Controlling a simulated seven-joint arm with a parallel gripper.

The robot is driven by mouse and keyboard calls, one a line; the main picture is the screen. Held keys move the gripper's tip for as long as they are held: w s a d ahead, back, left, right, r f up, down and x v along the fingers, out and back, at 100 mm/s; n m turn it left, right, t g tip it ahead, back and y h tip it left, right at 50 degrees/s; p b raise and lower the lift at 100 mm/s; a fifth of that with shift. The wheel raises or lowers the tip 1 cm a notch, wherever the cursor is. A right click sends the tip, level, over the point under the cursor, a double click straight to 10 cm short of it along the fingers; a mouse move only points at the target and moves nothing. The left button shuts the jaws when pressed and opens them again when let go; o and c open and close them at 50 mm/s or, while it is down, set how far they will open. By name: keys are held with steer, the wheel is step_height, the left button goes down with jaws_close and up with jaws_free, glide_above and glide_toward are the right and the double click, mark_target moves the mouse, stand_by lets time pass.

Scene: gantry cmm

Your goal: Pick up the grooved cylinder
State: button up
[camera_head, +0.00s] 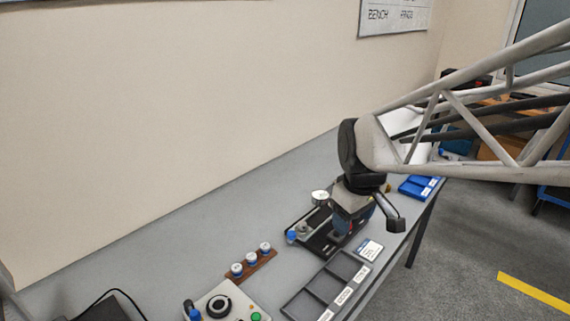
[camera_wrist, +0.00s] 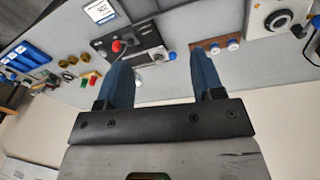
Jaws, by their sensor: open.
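No part can be made out for certain as the grooved cylinder; surface grooves are too small to see. Small brass-coloured round parts (camera_wrist: 68,63) lie on the bench in the wrist view, left of my gripper. Three white-and-blue round pieces stand in a brown rack (camera_head: 254,264) in the head view; part of this rack (camera_wrist: 215,43) shows right of centre in the wrist view. My gripper (camera_wrist: 162,60) has its two blue fingers wide apart with nothing between them. In the head view it hangs over the black fixture plate, its fingertips hard to make out.
Blue bins (camera_wrist: 28,56) and small red and green parts (camera_wrist: 89,80) lie left in the wrist view.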

steer(key=w+a+f+n, duration=0.2)
steer(key=w+f+n, duration=0.1)
steer(key=w, duration=0.3)
steer(key=w+a+f+n, duration=0.1)
steer(key=w+f+n, duration=0.1)
steer(key=w, duration=0.4)
steer(key=n+g, duration=0.2)
steer(key=n, duration=0.4)
glide_above(302, 223)
step_height(302, 223, down, 9)
steer(key=shift+d+f, duration=0.1)
steer(key=shift+d, duration=0.05)
steer(key=shift+w, duration=0.1)
steer(key=shift+f, duration=0.15)
steer(key=shift+f, duration=1.25)
steer(key=shift+a+f, duration=0.2)
steer(key=shift+f, duration=2.35)
steer(key=shift+c, duration=0.2)
